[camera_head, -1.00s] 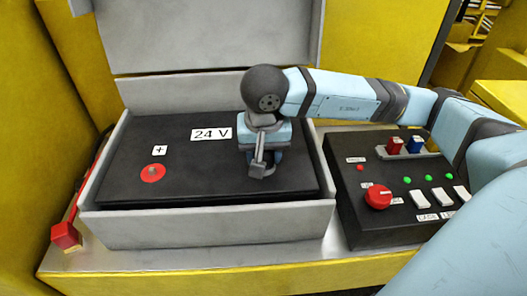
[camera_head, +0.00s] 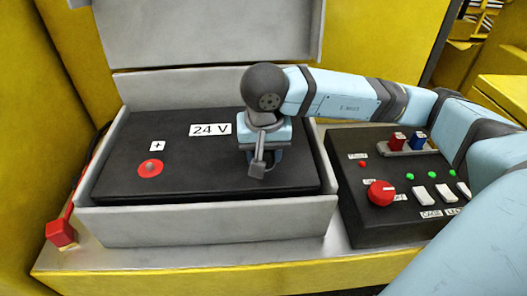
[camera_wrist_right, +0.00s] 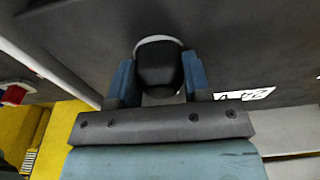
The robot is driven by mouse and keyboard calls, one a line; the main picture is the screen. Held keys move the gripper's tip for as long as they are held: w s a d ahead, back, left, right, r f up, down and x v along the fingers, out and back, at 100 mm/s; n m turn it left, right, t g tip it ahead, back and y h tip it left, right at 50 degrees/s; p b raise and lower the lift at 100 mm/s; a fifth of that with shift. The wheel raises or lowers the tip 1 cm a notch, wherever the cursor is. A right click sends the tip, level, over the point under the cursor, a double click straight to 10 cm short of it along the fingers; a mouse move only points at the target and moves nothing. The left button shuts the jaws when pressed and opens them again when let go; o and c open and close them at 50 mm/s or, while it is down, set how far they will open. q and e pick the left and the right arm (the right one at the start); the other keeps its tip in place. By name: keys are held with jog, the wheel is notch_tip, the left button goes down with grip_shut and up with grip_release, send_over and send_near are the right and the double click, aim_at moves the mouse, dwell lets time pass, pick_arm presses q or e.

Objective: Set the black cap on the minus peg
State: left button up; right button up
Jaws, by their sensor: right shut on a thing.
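My right gripper (camera_head: 264,165) points down at the right part of the black battery top (camera_head: 200,175). In the right wrist view, its two blue fingers (camera_wrist_right: 158,85) are shut on a rounded black cap (camera_wrist_right: 158,65). A pale ring (camera_wrist_right: 157,39) shows around the cap's far edge, close to the dark battery surface. The minus peg is hidden under the gripper and cap, so I cannot tell whether the cap touches it. The plus peg (camera_head: 151,168), on a red disc, is bare at the battery's left. My left gripper is out of view.
The battery sits in a grey box (camera_head: 205,222) with a raised lid (camera_head: 200,35). A red clamp-like piece (camera_head: 60,233) hangs at the left. A black control box (camera_head: 375,225) with a red knob (camera_head: 381,193) stands close on the right, below my right arm.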

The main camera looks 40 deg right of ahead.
jog(key=shift+f, duration=0.2)
jog(key=o, duration=1)
